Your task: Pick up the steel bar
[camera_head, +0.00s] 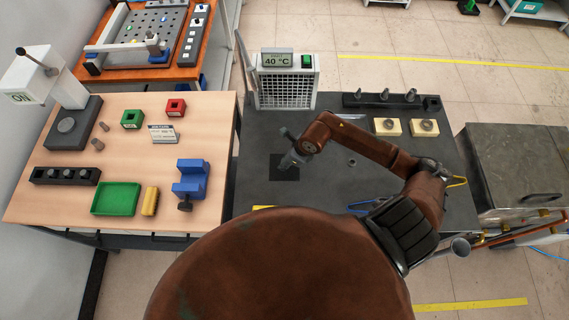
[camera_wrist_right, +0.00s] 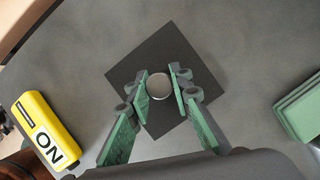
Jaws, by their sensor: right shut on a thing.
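The steel bar (camera_wrist_right: 159,88) shows in the right wrist view as a round, pale grey end between my right gripper's fingers. It is over the dark square pad (camera_wrist_right: 176,46); I cannot tell whether it touches the pad. My right gripper (camera_wrist_right: 161,86) is shut on the bar, with a green-padded finger on either side. In the head view my right gripper (camera_head: 289,161) points down at the dark square pad (camera_head: 284,174) on the dark table, and hides most of the bar. My left gripper is not in view.
A yellow ON box (camera_wrist_right: 47,132) and a green block (camera_wrist_right: 301,106) flank the gripper in the wrist view. In the head view, a 40 °C heater unit (camera_head: 286,88) stands behind. A rack (camera_head: 392,104) and two cream blocks (camera_head: 424,127) are at the back right.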

